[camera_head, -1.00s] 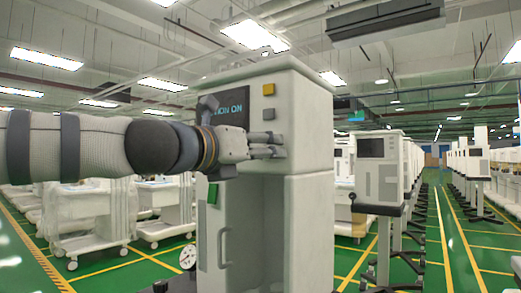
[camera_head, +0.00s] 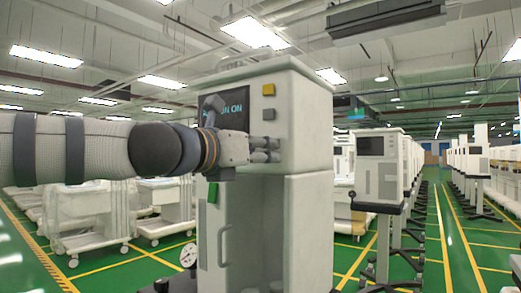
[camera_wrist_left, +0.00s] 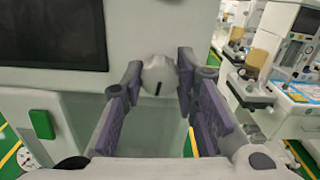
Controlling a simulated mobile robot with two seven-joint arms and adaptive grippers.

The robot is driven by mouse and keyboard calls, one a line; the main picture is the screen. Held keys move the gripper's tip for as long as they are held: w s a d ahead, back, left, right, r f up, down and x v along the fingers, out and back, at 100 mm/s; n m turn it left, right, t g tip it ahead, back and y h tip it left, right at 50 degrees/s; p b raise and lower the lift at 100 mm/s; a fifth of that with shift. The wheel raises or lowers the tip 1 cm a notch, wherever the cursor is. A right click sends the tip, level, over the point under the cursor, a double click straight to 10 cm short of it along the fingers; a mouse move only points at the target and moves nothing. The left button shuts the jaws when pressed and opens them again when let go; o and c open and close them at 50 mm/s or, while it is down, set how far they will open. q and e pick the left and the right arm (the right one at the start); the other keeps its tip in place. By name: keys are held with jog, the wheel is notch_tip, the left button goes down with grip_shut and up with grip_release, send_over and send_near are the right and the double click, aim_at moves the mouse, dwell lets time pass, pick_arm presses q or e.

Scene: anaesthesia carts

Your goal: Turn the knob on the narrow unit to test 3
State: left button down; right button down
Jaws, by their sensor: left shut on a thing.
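The narrow unit (camera_head: 305,225) is a tall pale cabinet in the middle of the head view. Its dark screen (camera_head: 236,107) shows blue letters ending in "ON", partly covered by my arm. My left gripper (camera_head: 270,150) is at the unit's front, below the screen, and hides the knob in the head view. In the left wrist view, the pale round knob (camera_wrist_left: 158,75) has a dark pointer mark aimed downward. The fingers of my left gripper (camera_wrist_left: 160,85) stand on both sides of it and are shut on it. No test labels are readable. My right gripper is not in view.
A yellow button (camera_head: 268,89) and a grey button (camera_head: 269,114) sit right of the screen. A green block (camera_head: 213,192) and a round gauge (camera_head: 188,256) are lower down. Another screened unit (camera_head: 378,170) stands to the right. Green floor with yellow lines is open at right.

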pick_arm(q)
jog(key=m+p, duration=0.1)
jog(key=m, duration=0.4)
jog(key=shift+r, duration=0.2)
jog(key=m+p, duration=0.2)
jog(key=m, duration=0.4)
jog(key=shift+m, duration=0.4)
jog(key=m+p, duration=0.1)
jog(key=m, duration=0.9)
jog(key=shift+f+p, duration=0.15)
jog(key=shift+p, duration=0.15)
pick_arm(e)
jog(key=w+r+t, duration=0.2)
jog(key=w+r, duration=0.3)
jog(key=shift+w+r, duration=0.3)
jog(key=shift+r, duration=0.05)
pick_arm(q)
jog(key=shift+m, duration=0.4)
jog(key=c, duration=1.2)
grip_release()
jog(key=shift+c, duration=0.2)
